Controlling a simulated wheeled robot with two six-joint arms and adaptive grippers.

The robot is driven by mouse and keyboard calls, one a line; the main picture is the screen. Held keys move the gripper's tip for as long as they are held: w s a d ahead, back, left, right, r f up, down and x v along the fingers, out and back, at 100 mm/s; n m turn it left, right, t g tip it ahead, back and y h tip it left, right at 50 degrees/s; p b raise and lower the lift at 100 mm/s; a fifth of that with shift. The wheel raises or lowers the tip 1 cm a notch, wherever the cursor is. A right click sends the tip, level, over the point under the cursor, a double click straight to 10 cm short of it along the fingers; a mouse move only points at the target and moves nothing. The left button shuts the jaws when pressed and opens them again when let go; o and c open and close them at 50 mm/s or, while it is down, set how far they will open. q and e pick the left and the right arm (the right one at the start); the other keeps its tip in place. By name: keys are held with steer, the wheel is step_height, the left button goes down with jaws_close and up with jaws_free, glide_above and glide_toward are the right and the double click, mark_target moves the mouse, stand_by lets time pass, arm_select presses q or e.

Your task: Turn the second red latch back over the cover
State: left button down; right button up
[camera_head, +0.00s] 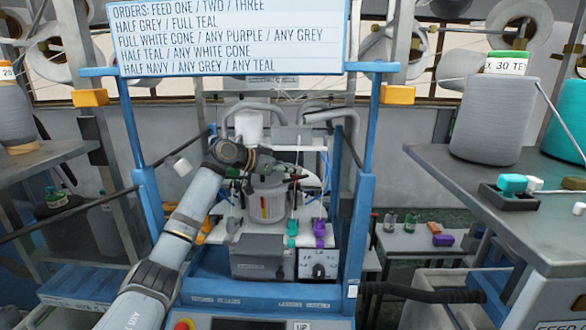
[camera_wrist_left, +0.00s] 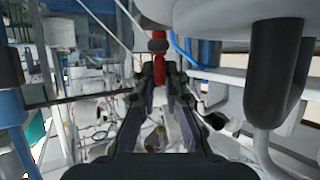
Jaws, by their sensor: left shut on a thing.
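My left arm reaches in from the lower left to the blue-framed machine, and my left gripper (camera_head: 294,174) is at the grey, round-sided housing (camera_head: 268,204) in its middle. In the left wrist view the fingertips of my left gripper (camera_wrist_left: 158,70) are closed together on a red latch (camera_wrist_left: 158,46) with a dark band. A pale rounded body (camera_wrist_left: 225,12) hangs over the latch at the top of that view; I cannot tell whether it is the cover. The latch is too small and hidden to make out in the head view. My right gripper is not in view.
A blue frame post (camera_head: 362,220) stands right of the machine. A dark grey handle (camera_wrist_left: 272,75) is close to my gripper's right in the wrist view. Teal (camera_head: 292,230) and purple (camera_head: 319,232) clips sit at the machine's front. A grey table with a yarn cone (camera_head: 492,115) stands right.

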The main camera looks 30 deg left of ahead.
arm_select(q)
steer(key=shift+w+a+r+m+g+h, duration=0.1)
steer(key=shift+m+g+h, duration=0.15)
steer(key=shift+m+h, duration=0.3)
steer(key=shift+a+r+m+g+h, duration=0.1)
steer(key=shift+m+g+h, duration=0.15)
steer(key=shift+m+h, duration=0.25)
steer(key=shift+f+h, duration=0.15)
steer(key=shift+h, duration=0.1)
steer(key=c, duration=1.4)
jaws_free()
steer(key=v, duration=0.8)
steer(key=shift+w+d, duration=0.15)
